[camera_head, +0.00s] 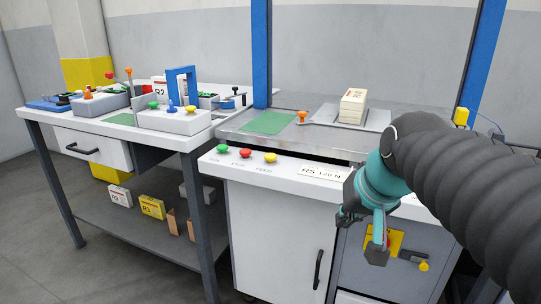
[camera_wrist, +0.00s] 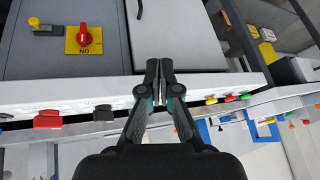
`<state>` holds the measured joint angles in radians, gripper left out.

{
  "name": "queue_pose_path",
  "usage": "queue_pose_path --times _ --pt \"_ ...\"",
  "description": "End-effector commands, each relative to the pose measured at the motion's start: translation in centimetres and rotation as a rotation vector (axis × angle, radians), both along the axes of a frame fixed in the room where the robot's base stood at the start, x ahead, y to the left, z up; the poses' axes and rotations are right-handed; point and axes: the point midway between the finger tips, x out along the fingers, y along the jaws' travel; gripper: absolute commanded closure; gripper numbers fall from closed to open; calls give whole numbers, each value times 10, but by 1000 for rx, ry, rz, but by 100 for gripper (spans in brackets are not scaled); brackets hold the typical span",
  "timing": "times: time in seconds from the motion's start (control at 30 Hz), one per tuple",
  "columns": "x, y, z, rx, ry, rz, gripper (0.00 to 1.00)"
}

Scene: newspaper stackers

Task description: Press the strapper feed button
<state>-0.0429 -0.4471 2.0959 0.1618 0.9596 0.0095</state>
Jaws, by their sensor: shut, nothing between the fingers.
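The strapper's white front ledge carries a row of three mushroom buttons in the head view: green (camera_head: 222,148), red (camera_head: 245,153) and the yellow feed button (camera_head: 270,157), which has a label below it that seems to read FEED. In the wrist view, which looks upside down, the yellow button (camera_wrist: 246,96) is right of my fingers, beside the red and green ones. My gripper (camera_head: 376,257) is shut and empty, in front of the strapper cabinet, right of and lower than the yellow button. It also shows shut in the wrist view (camera_wrist: 159,62). Nothing touches the button.
A yellow plate with a red rotary switch (camera_wrist: 84,39) is on the grey cabinet near my gripper. A bundle (camera_head: 352,105) lies on the strapper's top under the blue arch (camera_head: 261,50). A workbench (camera_head: 95,127) with other coloured buttons stands left.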

Motion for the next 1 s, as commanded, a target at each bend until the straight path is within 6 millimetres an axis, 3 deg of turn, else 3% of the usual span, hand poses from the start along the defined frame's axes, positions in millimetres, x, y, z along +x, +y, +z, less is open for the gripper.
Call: queue_pose_path --times 0.03,0.2,0.5,0.7,1.0 --pt "23 9 14 27 -3 7 100" --pt "94 43 58 124 -20 32 100" --pt "205 106 107 287 -41 91 100" --pt "245 135 121 354 -50 122 100" --pt "256 143 124 375 -55 132 100"
